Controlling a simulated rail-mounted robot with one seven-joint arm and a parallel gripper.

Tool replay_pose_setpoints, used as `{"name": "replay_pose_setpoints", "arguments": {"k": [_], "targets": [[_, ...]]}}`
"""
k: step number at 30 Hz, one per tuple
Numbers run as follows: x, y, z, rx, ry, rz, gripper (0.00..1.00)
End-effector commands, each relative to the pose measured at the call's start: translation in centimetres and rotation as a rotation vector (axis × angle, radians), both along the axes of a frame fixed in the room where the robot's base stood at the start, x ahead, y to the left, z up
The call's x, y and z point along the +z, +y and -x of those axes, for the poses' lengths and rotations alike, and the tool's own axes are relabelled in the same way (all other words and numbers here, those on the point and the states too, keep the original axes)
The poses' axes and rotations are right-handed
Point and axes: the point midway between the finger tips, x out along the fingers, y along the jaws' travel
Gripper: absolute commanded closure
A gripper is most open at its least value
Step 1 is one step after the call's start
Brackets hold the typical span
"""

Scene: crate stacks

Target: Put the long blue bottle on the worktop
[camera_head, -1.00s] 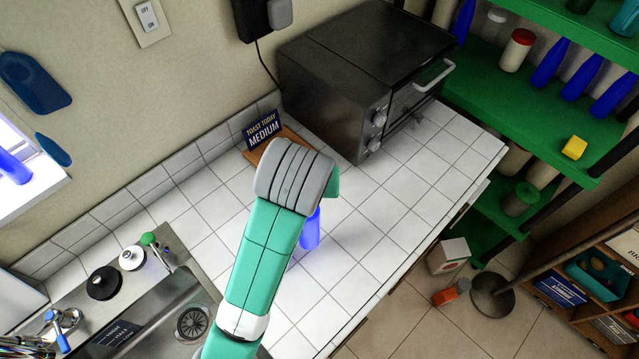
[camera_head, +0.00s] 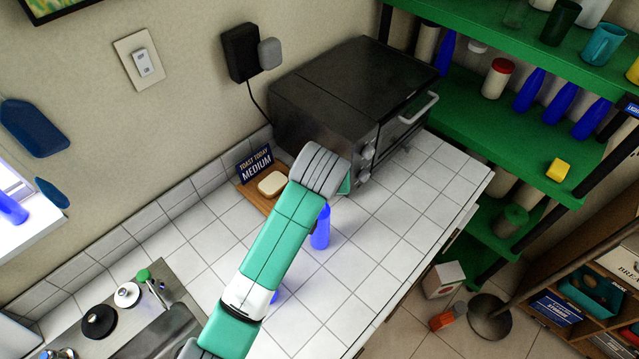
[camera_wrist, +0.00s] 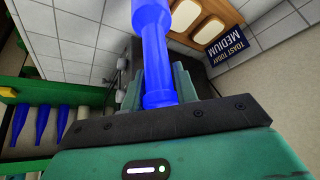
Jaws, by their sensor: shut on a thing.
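My gripper (camera_wrist: 158,85) is shut on a long blue bottle (camera_wrist: 155,45), with the bottle's narrow end between the green fingers in the wrist view. In the head view the blue bottle (camera_head: 320,228) shows below the grey wrist, over the front part of the white tiled worktop (camera_head: 385,245). I cannot tell whether the bottle's base touches the tiles.
A black toaster oven (camera_head: 345,95) stands at the back. A wooden board (camera_head: 258,193) with bread and a "MEDIUM" sign (camera_head: 255,163) lies left of it. The sink (camera_head: 160,335) is at lower left. Green shelves (camera_head: 470,115) hold several blue bottles at right. Tiles right of my arm are clear.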

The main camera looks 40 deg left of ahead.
Motion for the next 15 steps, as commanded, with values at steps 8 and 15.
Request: {"name": "replay_pose_setpoints", "arguments": {"k": [8, 15], "targets": [[-0.32, -0.02, 0.00, 0.000, 0.000, 0.000, 0.57], [-0.30, -0.01, 0.01, 0.000, 0.000, 0.000, 0.49]]}}
